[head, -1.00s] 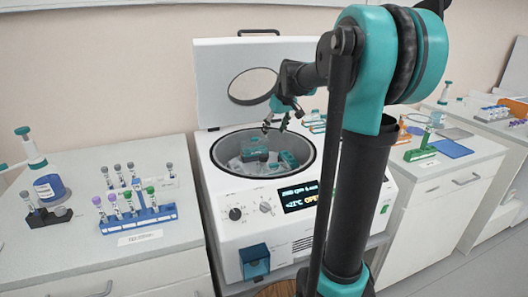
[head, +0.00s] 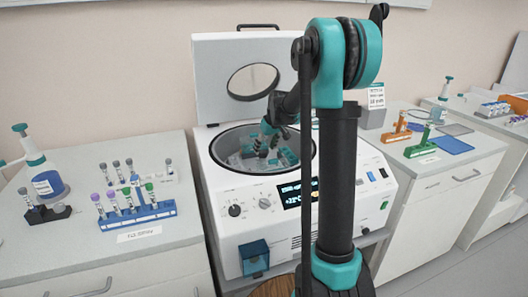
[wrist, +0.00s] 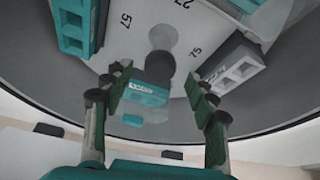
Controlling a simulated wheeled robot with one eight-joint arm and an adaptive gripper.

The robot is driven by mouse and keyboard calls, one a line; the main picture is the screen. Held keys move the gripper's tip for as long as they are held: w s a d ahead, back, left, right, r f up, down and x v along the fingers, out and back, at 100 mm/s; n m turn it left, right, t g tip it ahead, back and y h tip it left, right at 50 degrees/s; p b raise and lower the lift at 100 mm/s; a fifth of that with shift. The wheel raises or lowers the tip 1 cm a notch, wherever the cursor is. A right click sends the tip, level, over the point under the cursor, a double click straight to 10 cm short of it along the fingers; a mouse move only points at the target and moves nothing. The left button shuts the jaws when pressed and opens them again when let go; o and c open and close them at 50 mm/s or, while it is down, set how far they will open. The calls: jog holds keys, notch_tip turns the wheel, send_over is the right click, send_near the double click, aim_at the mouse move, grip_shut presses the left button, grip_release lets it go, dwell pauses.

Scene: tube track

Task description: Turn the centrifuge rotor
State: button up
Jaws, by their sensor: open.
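The centrifuge (head: 240,200) stands in the middle with its lid (head: 215,75) raised. Its rotor (head: 235,160) lies in the round bowl; in the wrist view the rotor (wrist: 105,40) is a pale plate with printed numbers and a grey central hub. Teal and grey buckets sit around it: one at the left (wrist: 80,25), one at the right (wrist: 230,70) and one between my fingers in the picture (wrist: 150,80). My gripper (wrist: 160,85) is open and points down into the bowl. In the head view my gripper (head: 264,150) is inside the bowl opening. Whether it touches a bucket I cannot tell.
The bowl wall (wrist: 50,90) curves close around the gripper. A blue rack with capped tubes (head: 140,217) stands on the left bench. Orange (head: 397,133) and green (head: 420,149) racks stand on the right bench. The raised lid stands behind the bowl.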

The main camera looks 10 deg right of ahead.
jog(key=shift+x, duration=1.3)
jog(key=shift+c, duration=0.3)
grip_shut()
